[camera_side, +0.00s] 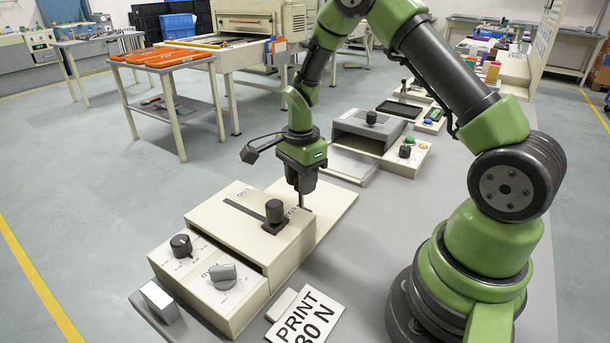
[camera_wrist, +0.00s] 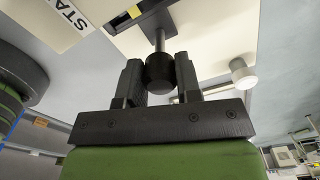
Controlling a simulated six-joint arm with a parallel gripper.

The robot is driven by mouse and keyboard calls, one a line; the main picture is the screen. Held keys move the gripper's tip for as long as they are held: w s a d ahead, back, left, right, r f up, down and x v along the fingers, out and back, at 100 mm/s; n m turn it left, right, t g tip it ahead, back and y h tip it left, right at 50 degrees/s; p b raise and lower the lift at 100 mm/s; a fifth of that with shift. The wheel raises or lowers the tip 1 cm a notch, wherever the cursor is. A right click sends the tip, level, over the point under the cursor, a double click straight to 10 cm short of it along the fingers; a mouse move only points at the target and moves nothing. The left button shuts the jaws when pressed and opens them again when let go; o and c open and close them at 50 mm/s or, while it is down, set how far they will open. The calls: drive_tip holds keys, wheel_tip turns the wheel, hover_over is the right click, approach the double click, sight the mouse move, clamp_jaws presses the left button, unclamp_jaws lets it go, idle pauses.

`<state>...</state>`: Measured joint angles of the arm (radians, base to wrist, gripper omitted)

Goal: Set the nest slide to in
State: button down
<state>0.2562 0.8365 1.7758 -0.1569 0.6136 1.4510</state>
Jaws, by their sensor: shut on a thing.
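My gripper (camera_wrist: 160,78) is shut on a dark round knob (camera_wrist: 161,73). One finger is on each side of the knob in the wrist view. The knob sits on a metal stem that runs to a black slide piece (camera_wrist: 151,15) on a pale surface, with a small yellow patch beside it. In the side view my gripper (camera_side: 302,202) points down at the far right end of the beige machine (camera_side: 228,208). A pale plate (camera_side: 335,208) extends behind the gripper.
A print sign (camera_side: 308,318) lies in front. A grey-topped box (camera_side: 370,128) stands behind.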

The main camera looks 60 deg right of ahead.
drive_tip(key=c, duration=0.8)
unclamp_jaws()
wheel_tip(320, 180, up, 10)
